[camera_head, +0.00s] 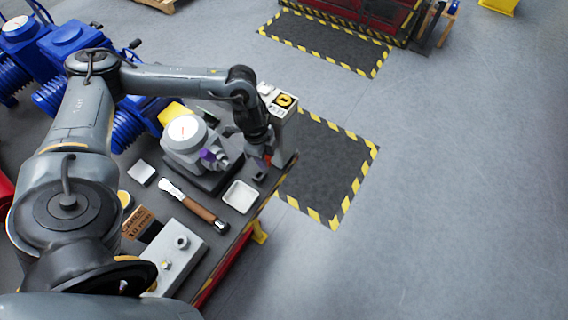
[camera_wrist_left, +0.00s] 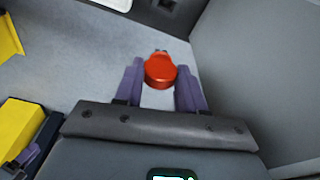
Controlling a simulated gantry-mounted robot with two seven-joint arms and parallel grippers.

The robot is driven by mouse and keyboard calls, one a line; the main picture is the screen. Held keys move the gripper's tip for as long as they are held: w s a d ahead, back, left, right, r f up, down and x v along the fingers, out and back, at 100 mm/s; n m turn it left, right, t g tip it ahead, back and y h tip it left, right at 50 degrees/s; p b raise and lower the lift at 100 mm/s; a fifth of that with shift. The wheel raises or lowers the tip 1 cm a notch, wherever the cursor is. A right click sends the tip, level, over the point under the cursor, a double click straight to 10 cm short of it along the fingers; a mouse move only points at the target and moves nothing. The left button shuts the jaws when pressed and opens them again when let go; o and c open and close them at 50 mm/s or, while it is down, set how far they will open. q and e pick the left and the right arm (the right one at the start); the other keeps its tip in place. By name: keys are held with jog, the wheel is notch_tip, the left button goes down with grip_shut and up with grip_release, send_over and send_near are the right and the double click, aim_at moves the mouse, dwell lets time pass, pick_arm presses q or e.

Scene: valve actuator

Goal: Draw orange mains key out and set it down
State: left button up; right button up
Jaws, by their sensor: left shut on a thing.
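The orange key (camera_wrist_left: 160,72) shows in the left wrist view as a round orange-red head with a small grey part beyond it. It sits between the two purple fingertips of my left gripper (camera_wrist_left: 158,82), which is shut on it. In the head view my left gripper (camera_head: 262,163) points down beside the grey control post (camera_head: 285,140) at the bench's right end. Only a little red shows there, and the key is mostly hidden. I cannot tell whether the key still touches its socket. My right gripper is in neither view.
A grey valve actuator with a white dial (camera_head: 186,131) stands left of the gripper. A yellow-black switch (camera_head: 284,100) tops the post. Open floor lies right.

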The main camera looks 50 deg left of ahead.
pick_arm(q)
jog(key=a, duration=0.1)
jog(key=s+a+f+m+b, duration=0.1)
jog(key=a+m, duration=0.1)
jog(key=shift+s+f, duration=0.25)
jog(key=shift+s, duration=0.15)
jog(key=shift+a+f+b, duration=0.1)
jog(key=shift+f+b, duration=1.3)
jog(key=shift+f, duration=1.45)
jog(key=shift+p, duration=0.6)
jog(key=shift+p, duration=0.5)
